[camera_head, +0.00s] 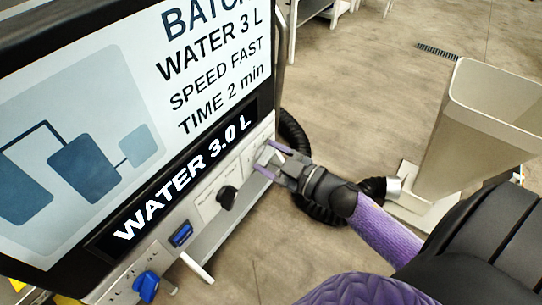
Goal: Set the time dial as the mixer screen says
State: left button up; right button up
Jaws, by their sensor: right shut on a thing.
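The mixer screen (120,120) fills the upper left and reads WATER 3 L, SPEED FAST, TIME 2 min. A strip display (180,180) below it reads WATER 3.0 L. The control panel (165,255) runs under the strip. It carries a blue knob (146,285) at the left, a blue switch (181,234) and a black knob (228,197). My right gripper (265,162) is at the panel's right end, shut on a dial there, apparently the time dial. The fingers hide most of that dial, and its setting cannot be read. My left gripper is out of view.
A beige hopper (470,125) stands on the floor at the right. A black corrugated hose (296,135) curves behind my right gripper. A shelf (228,243) lies below the panel.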

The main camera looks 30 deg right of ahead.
jog(key=n, duration=0.5)
jog(key=shift+f+n, duration=0.1)
jog(key=shift+n, duration=1.2)
jog(key=n, duration=0.2)
jog(key=shift+n, duration=0.3)
jog(key=n, duration=0.4)
jog(key=shift+f+b, duration=0.1)
jog(key=shift+b, duration=0.2)
jog(key=shift+n, duration=1)
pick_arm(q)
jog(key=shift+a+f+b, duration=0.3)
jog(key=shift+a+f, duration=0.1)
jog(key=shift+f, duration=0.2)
pick_arm(e)
jog(key=shift+n, duration=0.6)
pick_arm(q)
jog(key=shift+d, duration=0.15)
